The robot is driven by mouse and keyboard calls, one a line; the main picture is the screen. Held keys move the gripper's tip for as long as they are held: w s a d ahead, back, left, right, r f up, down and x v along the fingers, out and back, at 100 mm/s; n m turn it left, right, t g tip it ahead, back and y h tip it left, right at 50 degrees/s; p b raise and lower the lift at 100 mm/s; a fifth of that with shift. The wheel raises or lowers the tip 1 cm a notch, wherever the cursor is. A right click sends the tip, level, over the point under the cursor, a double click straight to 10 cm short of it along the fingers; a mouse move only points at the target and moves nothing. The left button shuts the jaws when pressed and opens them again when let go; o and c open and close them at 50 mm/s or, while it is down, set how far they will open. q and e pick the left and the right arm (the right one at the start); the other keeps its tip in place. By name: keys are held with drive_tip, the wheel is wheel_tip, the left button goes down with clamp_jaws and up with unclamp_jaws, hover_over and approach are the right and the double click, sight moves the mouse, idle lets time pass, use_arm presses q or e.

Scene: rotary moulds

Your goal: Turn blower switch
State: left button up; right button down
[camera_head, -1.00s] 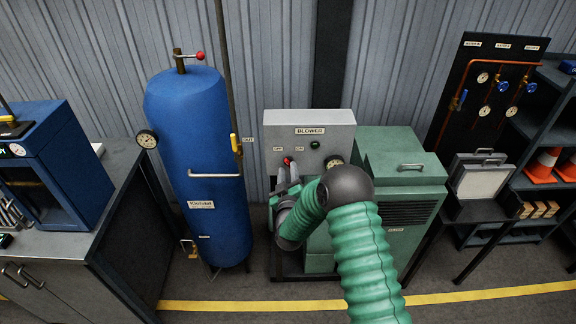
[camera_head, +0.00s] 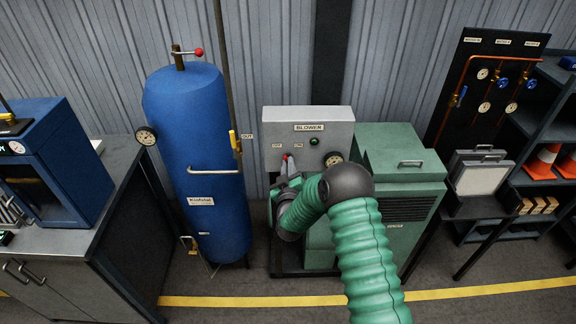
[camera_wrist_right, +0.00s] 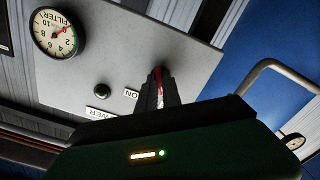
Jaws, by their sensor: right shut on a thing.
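The grey blower panel (camera_head: 270,120) carries a BLOWER label, a round green lamp (camera_head: 314,142) and a filter gauge (camera_head: 333,158). The red blower switch (camera_head: 285,158) is at its lower left, largely hidden by my right gripper (camera_head: 287,163). In the right wrist view, the red switch (camera_wrist_right: 158,76) shows at the tips of my right gripper (camera_wrist_right: 158,84), whose fingers are shut on it. The green lamp (camera_wrist_right: 101,91) and the filter gauge (camera_wrist_right: 55,33) are beside it there. The left gripper is in neither view.
A blue tank (camera_head: 195,130) with a curved handle stands close to the left of the panel. A green cabinet (camera_head: 400,165) stands to the right. A workbench (camera_head: 110,185) is at far left, and a shelf with orange cones (camera_head: 543,160) is at far right.

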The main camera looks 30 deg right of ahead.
drive_tip(key=shift+a, duration=0.1)
drive_tip(key=shift+m+b, duration=7.25)
drive_tip(key=shift+m, duration=0.15)
drive_tip(key=shift+r, duration=0.1)
drive_tip(key=c, duration=1.7)
unclamp_jaws()
drive_tip(key=shift+o, duration=0.9)
drive_tip(key=shift+s, duration=0.15)
